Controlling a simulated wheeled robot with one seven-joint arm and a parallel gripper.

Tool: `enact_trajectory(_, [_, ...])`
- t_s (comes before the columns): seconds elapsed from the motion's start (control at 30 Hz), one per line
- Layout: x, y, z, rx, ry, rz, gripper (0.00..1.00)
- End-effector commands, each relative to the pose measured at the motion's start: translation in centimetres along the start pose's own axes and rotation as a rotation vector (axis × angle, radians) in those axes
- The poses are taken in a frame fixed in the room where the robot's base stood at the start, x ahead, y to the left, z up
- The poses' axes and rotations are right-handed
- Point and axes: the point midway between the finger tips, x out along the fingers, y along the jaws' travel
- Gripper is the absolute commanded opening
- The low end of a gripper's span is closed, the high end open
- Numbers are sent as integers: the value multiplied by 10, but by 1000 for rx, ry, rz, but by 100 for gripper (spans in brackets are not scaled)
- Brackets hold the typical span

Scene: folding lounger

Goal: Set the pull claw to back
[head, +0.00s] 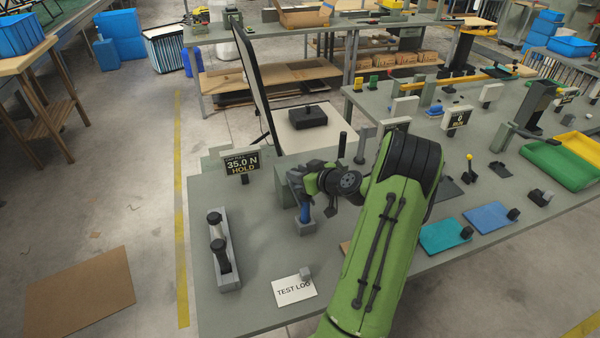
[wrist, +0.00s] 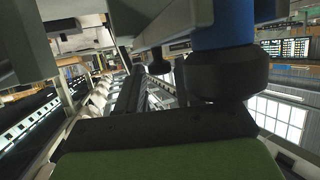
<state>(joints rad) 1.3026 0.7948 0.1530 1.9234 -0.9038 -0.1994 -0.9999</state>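My gripper (head: 303,186) is at the end of my green arm, above the near-left bench, beside a grey box. A blue post (head: 305,212) on a small grey block (head: 305,227) stands directly below it. In the wrist view a blue cylinder (wrist: 222,22) with a black collar (wrist: 215,75) is very close to the camera. I cannot tell whether my fingers touch it or are shut on it. No part can be surely identified as the pull claw; it may be hidden by my wrist. A display (head: 241,164) reads 35.0 N HOLD.
A grey rail with two black knobs (head: 222,250) lies at the bench's left. A TEST LOG sheet (head: 294,290) lies near the front. A tall dark-framed panel (head: 256,85) rises behind. Trays (head: 445,235) and more displays are right of my arm. The front-left bench top is mostly clear.

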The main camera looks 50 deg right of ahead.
Motion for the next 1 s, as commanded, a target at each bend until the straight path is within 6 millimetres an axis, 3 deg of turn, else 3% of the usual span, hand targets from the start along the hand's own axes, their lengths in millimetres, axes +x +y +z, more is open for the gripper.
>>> enact_trajectory(0.03, [0, 0, 0, 0, 0, 0, 28])
enact_trajectory(0.2, [0, 0, 0, 0, 0, 0, 2])
enact_trajectory(0.23, [0, 0, 0, 0, 0, 0, 0])
enact_trajectory(0.47, [0, 0, 0, -1, 0, 0, 0])
enact_trajectory(0.8, [42, 19, -15, -4, 2, 1, 0])
enact_trajectory(1.0, [46, 22, -19, 0, 0, 2, 0])
